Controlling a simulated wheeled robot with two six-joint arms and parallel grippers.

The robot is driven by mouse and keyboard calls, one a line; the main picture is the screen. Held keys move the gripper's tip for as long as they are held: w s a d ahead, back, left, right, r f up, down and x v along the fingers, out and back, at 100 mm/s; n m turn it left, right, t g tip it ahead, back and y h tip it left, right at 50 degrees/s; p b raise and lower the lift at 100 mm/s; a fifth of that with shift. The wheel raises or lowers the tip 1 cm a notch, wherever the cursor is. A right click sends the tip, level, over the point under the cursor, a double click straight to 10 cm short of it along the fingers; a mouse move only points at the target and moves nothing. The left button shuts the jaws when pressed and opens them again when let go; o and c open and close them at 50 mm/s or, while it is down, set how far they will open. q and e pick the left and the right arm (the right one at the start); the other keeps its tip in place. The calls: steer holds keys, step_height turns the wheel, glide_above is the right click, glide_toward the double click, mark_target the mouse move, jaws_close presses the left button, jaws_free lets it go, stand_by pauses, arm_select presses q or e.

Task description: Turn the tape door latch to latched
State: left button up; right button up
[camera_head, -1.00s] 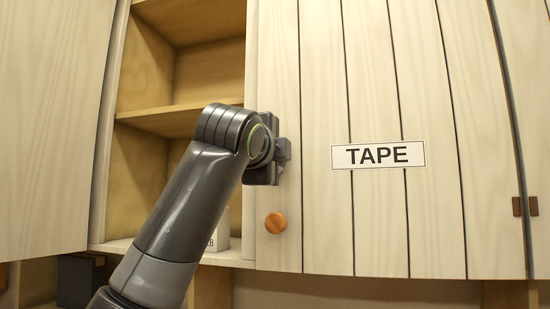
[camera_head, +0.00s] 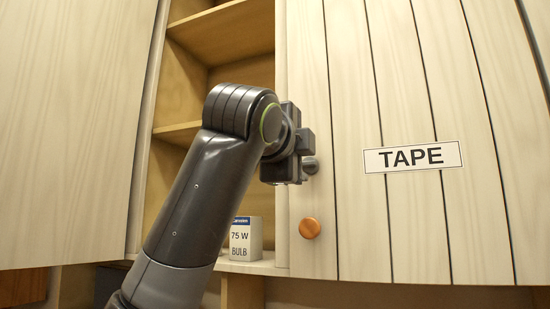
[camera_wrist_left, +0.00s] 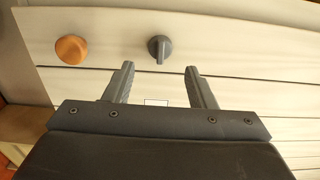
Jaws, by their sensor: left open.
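The TAPE door (camera_head: 350,225) is pale planked wood with a white TAPE sign (camera_head: 412,157). The latch is a small dark grey turn-knob with a raised bar; it shows whole in the left wrist view (camera_wrist_left: 160,49), its bar upright in that picture. In the head view the latch (camera_head: 311,165) is partly hidden behind my left gripper (camera_head: 296,150). In the left wrist view my left gripper (camera_wrist_left: 160,70) is open and empty, its fingertips apart on either side of the latch's line and seemingly short of it. My right gripper is out of view.
A round orange knob (camera_head: 310,228) sits below the latch on the door and shows in the left wrist view (camera_wrist_left: 71,50). Left of the door is an open wooden shelf (camera_head: 222,45) with a 75 W bulb box (camera_head: 246,240). A pale panel (camera_head: 70,130) stands further left.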

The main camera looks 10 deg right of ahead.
arm_select(q)
steer(key=b+v, duration=0.4)
steer(key=v, duration=0.7)
steer(key=shift+s, duration=0.15)
steer(key=shift+a, duration=0.15)
